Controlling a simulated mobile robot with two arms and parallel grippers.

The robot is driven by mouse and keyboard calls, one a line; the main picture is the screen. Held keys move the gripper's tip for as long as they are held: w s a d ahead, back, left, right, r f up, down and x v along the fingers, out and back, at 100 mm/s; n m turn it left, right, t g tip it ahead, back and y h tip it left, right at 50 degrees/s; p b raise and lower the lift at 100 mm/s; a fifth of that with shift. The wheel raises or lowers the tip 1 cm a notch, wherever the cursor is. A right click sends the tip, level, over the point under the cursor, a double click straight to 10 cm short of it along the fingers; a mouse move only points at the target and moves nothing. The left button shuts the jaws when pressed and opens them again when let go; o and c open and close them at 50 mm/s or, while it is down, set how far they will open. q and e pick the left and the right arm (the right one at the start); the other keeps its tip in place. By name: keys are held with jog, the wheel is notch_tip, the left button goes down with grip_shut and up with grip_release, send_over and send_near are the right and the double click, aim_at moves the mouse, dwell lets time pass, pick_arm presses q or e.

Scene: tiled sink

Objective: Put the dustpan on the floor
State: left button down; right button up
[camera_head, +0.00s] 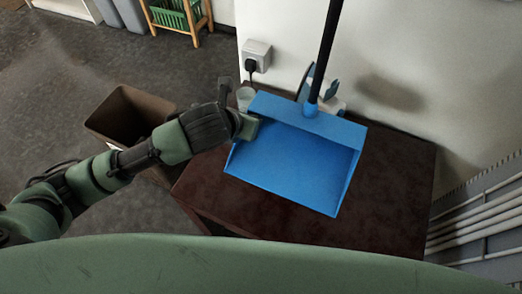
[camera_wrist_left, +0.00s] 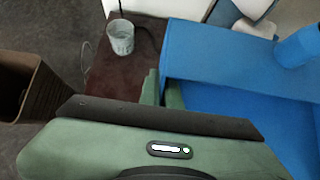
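The blue dustpan (camera_head: 300,160) with a long black handle (camera_head: 326,50) is over the dark brown cabinet top, its handle rising toward the wall. I cannot tell whether the pan rests on the top or is slightly above it. My left gripper (camera_head: 248,127) is at the pan's upper left edge. In the left wrist view, its green fingertips (camera_wrist_left: 161,90) sit close on either side of the side wall of the dustpan (camera_wrist_left: 215,55), shut on it. The grey floor (camera_head: 60,110) shows at the left. My right gripper is not in view.
A glass cup (camera_head: 245,97) stands on the cabinet (camera_head: 395,190) just behind my left gripper. A brown open bin (camera_head: 125,110) stands on the floor left of the cabinet. A wall socket with a plug (camera_head: 256,55) is behind. White pipes (camera_head: 480,222) run at the right. The floor farther left is clear.

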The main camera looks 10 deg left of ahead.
pick_arm(q)
notch_tip(320, 180, down, 17)
jog(key=shift+d+f+b, duration=0.1)
jog(key=shift+f+b, duration=0.05)
jog(key=shift+b, duration=0.15)
dwell(0.3)
jog(key=c, duration=2.1)
grip_release()
jog(key=shift+f, duration=0.25)
jog(key=o, duration=0.5)
jog(key=shift+c, duration=0.2)
jog(key=shift+r, duration=0.15)
jog(key=v, duration=1.2)
